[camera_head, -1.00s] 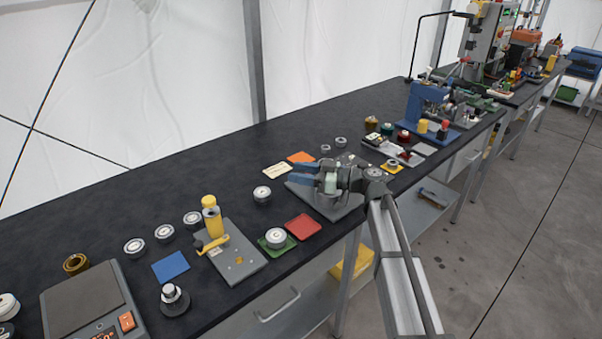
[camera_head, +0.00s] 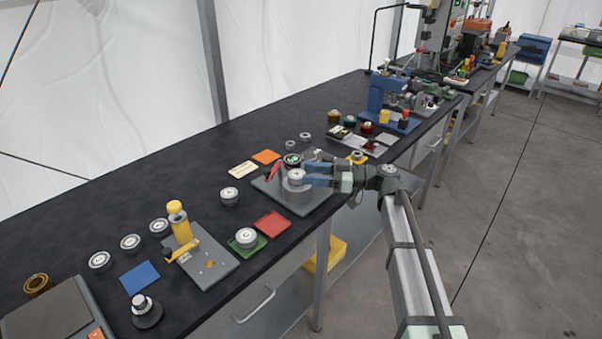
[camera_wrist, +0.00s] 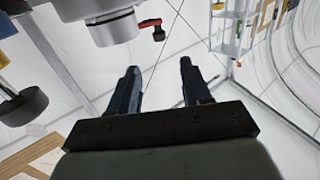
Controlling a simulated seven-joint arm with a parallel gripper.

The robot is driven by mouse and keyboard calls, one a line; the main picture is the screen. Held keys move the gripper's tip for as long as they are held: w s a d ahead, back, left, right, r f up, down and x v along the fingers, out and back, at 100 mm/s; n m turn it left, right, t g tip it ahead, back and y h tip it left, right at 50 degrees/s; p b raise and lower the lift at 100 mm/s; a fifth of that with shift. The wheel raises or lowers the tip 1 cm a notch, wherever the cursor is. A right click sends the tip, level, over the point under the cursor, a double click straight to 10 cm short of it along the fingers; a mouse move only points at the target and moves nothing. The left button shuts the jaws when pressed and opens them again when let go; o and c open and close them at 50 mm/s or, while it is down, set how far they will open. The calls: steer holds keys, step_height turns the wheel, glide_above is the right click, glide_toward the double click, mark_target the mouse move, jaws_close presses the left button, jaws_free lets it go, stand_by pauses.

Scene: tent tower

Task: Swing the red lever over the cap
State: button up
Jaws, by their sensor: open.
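A grey fixture plate (camera_head: 318,205) near the table's front edge carries a grey cylinder with a pale round cap (camera_head: 296,175) on top. The red lever (camera_head: 272,172) stands tilted at the cylinder's left side, not across the cap. My gripper (camera_head: 306,174) is just right of the cylinder, its blue fingers pointing left and apart. In the wrist view the open, empty fingers (camera_wrist: 160,82) point towards the grey cylinder (camera_wrist: 112,22), with the red lever (camera_wrist: 149,22) and its dark knob beyond. I cannot tell whether a finger touches the cylinder.
A dark round part with a green top (camera_head: 292,160) is behind the cap. A red tray (camera_head: 273,225) and a green tray (camera_head: 248,243) lie to the left. A blue press (camera_head: 388,98) stands further right.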

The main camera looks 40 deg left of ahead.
steer(key=shift+w+d, duration=0.15)
steer(key=shift+d, duration=0.1)
steer(key=shift+c, duration=0.3)
